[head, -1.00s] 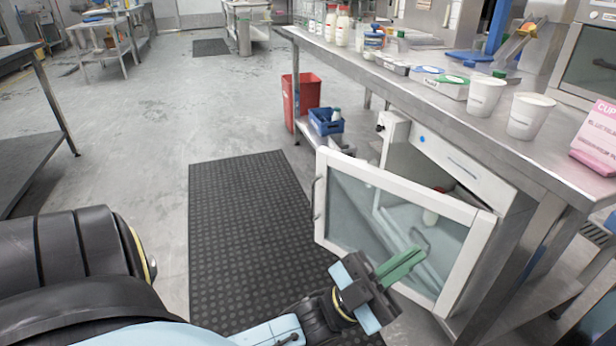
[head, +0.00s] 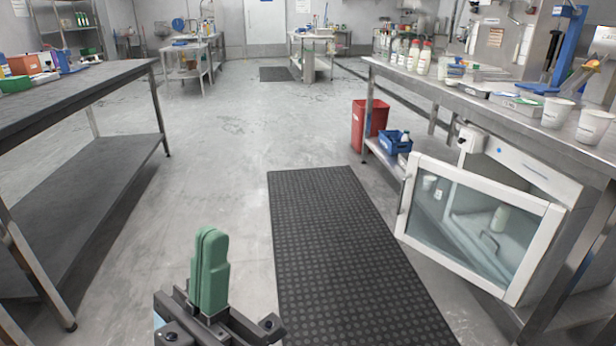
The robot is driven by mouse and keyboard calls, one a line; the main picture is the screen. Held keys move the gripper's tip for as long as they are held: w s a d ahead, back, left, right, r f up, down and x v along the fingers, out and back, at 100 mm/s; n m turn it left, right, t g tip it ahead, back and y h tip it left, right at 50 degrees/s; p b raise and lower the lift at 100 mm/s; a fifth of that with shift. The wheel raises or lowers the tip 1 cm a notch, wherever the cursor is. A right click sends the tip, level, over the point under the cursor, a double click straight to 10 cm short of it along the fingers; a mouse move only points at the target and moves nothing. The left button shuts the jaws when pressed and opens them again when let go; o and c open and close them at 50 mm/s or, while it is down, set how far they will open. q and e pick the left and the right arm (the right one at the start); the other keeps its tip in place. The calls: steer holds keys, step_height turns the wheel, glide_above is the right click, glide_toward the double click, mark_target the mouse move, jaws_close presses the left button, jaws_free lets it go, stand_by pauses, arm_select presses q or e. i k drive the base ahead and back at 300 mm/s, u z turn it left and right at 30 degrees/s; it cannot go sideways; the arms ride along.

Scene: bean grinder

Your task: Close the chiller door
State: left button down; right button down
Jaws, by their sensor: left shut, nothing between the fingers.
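The chiller (head: 537,167) is a white cabinet under the right-hand steel counter. Its door (head: 476,228), a glass pane in a white frame, stands open and swung out into the aisle. Some containers show through the glass. My left gripper (head: 211,262), with green fingers pressed together, is shut and empty at the bottom centre-left. It is well to the left of the door and apart from it. My right gripper is not in view.
A black rubber mat (head: 345,255) lies on the floor between my left gripper and the door. A red bin (head: 369,126) and a blue crate (head: 391,143) are beyond the door. A dark table (head: 75,85) stands on the left. The grey aisle is clear.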

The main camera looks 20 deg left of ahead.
mark_target(552, 214)
steer(key=u, duration=3.7)
steer(key=i, duration=0.1)
steer(key=z, duration=3.15)
steer(key=i, duration=1.25)
steer(key=z, duration=1.55)
steer(key=i, duration=0.35)
steer(key=z, duration=0.35)
